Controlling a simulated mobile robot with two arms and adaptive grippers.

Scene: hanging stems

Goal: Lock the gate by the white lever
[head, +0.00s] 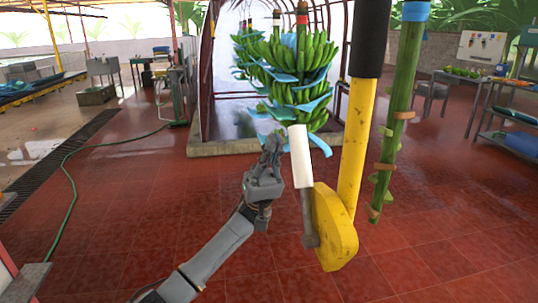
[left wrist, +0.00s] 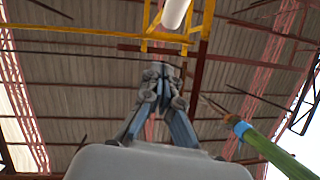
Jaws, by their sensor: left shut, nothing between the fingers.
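The white lever (head: 300,156) is a white sleeve on a grey rod, fixed to the yellow gate piece (head: 335,228) at its lower end. It stands nearly upright, tilted slightly. The yellow piece joins a yellow post (head: 356,140) with a black upper part. My left gripper (head: 271,146) is shut and empty, pointing up, just left of the white sleeve and apart from it in the picture. In the left wrist view the shut fingers (left wrist: 160,72) point toward the roof, and the white lever's end (left wrist: 175,12) shows above them. My right gripper is not in view.
A bare green stem (head: 397,120) with cut stubs hangs just right of the yellow post; its blue band also shows in the left wrist view (left wrist: 241,128). Banana bunches (head: 290,70) hang behind. A green hose (head: 70,180) lies on the left floor. Tables stand at the right.

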